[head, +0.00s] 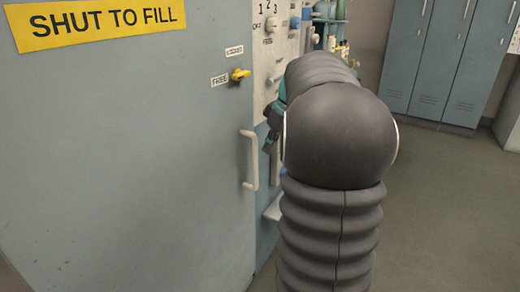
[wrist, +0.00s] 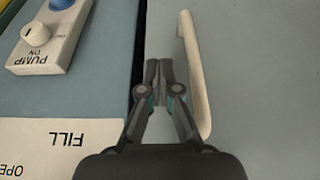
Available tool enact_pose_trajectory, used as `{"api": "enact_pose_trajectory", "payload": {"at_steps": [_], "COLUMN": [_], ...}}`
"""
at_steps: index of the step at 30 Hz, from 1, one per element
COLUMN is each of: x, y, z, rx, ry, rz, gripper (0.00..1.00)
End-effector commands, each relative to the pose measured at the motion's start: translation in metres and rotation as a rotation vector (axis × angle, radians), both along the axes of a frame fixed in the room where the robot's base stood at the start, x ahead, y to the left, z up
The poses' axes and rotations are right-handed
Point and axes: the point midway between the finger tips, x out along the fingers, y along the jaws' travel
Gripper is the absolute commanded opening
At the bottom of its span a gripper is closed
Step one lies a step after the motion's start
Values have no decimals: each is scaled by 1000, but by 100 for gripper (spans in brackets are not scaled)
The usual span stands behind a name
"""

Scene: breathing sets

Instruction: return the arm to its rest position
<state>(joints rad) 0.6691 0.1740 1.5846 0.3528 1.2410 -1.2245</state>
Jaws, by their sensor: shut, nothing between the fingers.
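My arm (head: 340,140) rises in the middle of the head view, bent at a large dark joint, and hides part of the panel behind it. My gripper (head: 268,142) shows only partly there, left of the joint and near the panel. In the wrist view my gripper (wrist: 158,66) has its fingertips together, with nothing between them. It lies over the edge of the grey door, just left of the pale door handle (wrist: 194,70). I cannot tell whether it touches the handle.
The big door (head: 130,170) with the "SHUT TO FILL" sign (head: 100,22) fills the left. Its yellow latch (head: 240,74) is beside the "FREE" label. A pump switch box (wrist: 48,35) sits left of my gripper. Lockers (head: 430,60) stand behind; open floor (head: 450,210) lies right.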

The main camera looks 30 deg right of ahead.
Motion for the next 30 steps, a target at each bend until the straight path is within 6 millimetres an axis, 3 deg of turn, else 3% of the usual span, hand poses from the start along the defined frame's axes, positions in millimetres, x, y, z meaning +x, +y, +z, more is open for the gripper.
{"api": "enact_pose_trajectory", "payload": {"at_steps": [6,12,25,30], "x": [-15,-24,-28,-24], "y": [-7,-9,-10,-16], "z": [44,68,76,76], "rx": [-1,0,5,24], "ry": [1,3,7,9], "rz": [1,5,-7,-137], "gripper": [0,0,0,0]}}
